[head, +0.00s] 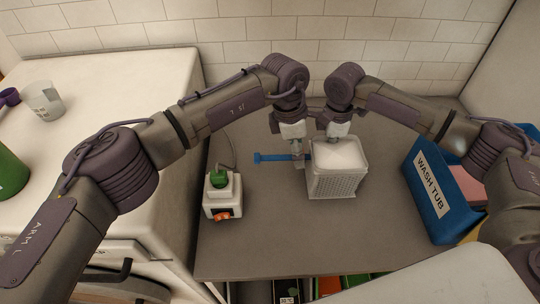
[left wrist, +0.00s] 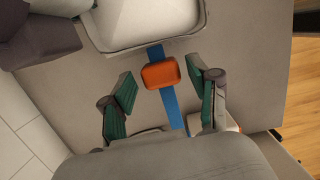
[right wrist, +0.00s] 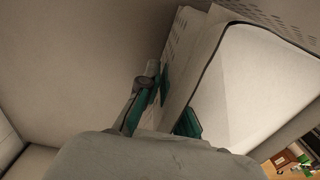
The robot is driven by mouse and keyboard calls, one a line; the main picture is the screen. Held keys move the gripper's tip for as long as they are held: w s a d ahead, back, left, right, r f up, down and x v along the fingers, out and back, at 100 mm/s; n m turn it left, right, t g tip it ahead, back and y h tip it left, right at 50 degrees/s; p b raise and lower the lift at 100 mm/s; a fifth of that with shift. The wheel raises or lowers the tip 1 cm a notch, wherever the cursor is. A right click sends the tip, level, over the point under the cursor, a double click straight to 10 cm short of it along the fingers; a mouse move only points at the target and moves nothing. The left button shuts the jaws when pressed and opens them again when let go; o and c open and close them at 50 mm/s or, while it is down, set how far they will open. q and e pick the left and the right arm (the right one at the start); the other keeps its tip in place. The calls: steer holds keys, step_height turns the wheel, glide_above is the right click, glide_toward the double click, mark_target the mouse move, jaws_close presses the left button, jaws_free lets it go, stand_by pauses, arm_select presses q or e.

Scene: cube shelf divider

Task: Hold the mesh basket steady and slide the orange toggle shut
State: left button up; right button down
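The white mesh basket (head: 334,184) stands upright on the grey table, with a pale, smooth inside. A blue strip (head: 271,157) runs out from its left side; the orange toggle (left wrist: 161,74) sits on this strip in the left wrist view. My left gripper (head: 297,153) is over the strip, its fingers open on either side of the toggle with gaps to both. The toggle is hidden behind this gripper in the head view. My right gripper (right wrist: 175,104) is at the basket's back rim, with one finger outside the wall and one inside, apparently closed on it.
A white box with a green top and orange switch (head: 222,215) stands left of the basket, with a cable. A blue wash tub (head: 435,199) is at the right. A white counter (head: 150,75) borders the table's left. Table in front of the basket is clear.

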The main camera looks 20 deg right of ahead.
arm_select(q)
steer(key=shift+d+v, duration=0.2)
steer(key=shift+v, duration=0.8)
steer(key=shift+d+v, duration=0.2)
steer(key=shift+v, duration=0.8)
steer(key=shift+d+v, duration=0.2)
steer(key=shift+v, duration=0.8)
steer(key=shift+s+r, duration=0.1)
steer(key=shift+s, duration=0.05)
steer(key=shift+r, duration=0.1)
steer(key=v, duration=1.1)
steer(key=shift+r, duration=0.4)
arm_select(e)
steer(key=c, duration=1.2)
jaws_free()
steer(key=shift+c, duration=0.2)
step_height(320, 180, up, 12)
